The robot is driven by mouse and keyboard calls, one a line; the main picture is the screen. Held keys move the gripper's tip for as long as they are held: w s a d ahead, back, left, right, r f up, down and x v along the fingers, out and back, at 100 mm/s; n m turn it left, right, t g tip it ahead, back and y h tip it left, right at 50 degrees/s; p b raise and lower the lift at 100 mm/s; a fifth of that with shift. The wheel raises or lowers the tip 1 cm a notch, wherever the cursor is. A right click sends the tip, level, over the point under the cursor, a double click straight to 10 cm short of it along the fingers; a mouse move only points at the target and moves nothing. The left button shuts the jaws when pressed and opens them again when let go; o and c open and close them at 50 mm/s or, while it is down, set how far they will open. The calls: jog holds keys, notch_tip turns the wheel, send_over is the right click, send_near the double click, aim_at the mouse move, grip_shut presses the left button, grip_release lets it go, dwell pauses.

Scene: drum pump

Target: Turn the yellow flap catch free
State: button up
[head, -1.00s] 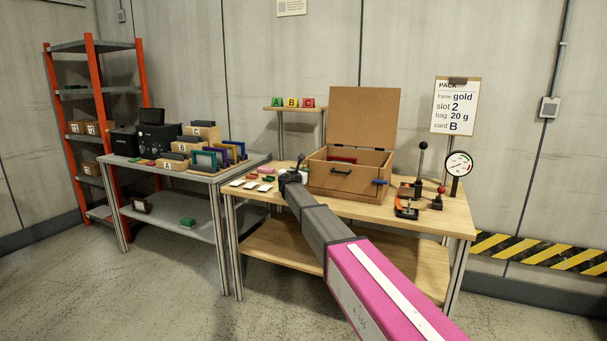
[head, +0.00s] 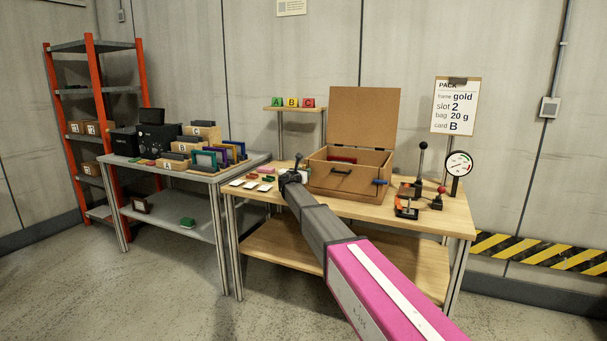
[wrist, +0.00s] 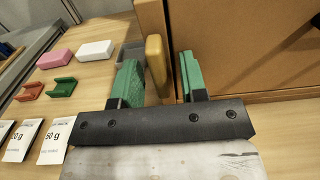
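The yellow catch (wrist: 155,66) is an upright rounded bar beside the left side wall of the brown box in the wrist view. I cannot make it out in the head view, where my arm covers that spot. My gripper (head: 296,172) is at the box's left front corner. In the wrist view its two green-padded fingers are apart, with the yellow catch between and just beyond them. The catch seems nearer the left finger; I cannot tell whether they touch. The brown box (head: 350,186) stands on the wooden table with its lid (head: 365,117) raised.
Pink (wrist: 54,58), white (wrist: 96,50), red and green blocks lie left of my gripper. Clamps (head: 406,208), a black-knobbed lever (head: 420,165) and a gauge (head: 458,165) stand right of the box. A grey table (head: 215,172) stands left.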

jog(key=shift+s, duration=0.1)
jog(key=v, duration=1)
jog(key=shift+s, duration=0.3)
jog(key=shift+a, duration=0.15)
